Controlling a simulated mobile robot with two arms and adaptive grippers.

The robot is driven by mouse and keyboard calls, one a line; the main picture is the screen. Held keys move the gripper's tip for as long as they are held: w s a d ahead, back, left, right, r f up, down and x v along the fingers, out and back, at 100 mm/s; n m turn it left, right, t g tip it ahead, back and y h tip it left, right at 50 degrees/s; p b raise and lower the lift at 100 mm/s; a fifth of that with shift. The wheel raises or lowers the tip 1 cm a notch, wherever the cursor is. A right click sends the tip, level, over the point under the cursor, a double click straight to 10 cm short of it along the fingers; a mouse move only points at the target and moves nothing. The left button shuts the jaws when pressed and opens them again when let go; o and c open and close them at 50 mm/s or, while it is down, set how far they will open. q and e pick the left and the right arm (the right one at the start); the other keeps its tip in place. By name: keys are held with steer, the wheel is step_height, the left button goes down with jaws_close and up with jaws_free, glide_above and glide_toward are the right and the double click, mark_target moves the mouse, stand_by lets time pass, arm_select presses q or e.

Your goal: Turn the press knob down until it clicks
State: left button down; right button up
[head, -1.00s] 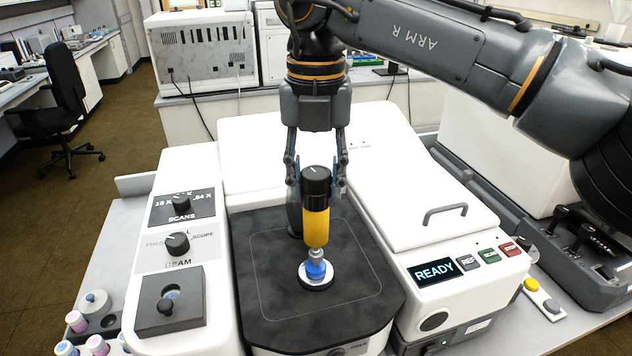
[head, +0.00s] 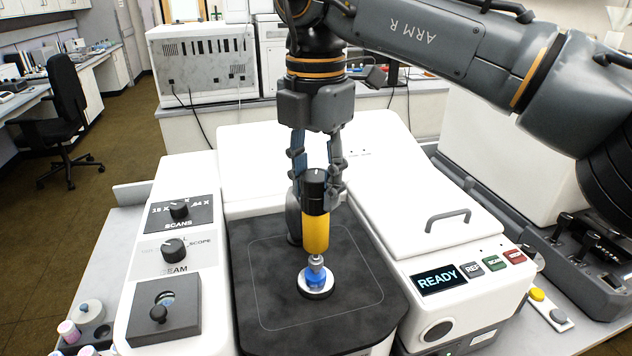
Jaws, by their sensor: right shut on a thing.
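The press knob is the black cap (head: 314,186) on top of a yellow press column (head: 316,234). A metal tip under the column meets a blue piece (head: 316,276) on a round pale disc with a dark rim, on the dark stage (head: 262,292). My right gripper (head: 315,178) comes down from above, its fingers on either side of the black knob and closed on it. A white mark shows on the knob's top. My left gripper is not in view.
The white instrument's READY display (head: 437,280) and buttons are at right, beside a lid with a grey handle (head: 447,216). Vials stand at lower left.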

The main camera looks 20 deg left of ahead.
mark_target(314, 174)
steer(key=shift+f, duration=0.1)
stand_by(0.3)
steer(key=o, duration=1.2)
steer(key=shift+a, duration=0.1)
step_height(314, 174, up, 8)
steer(key=shift+f, duration=0.2)
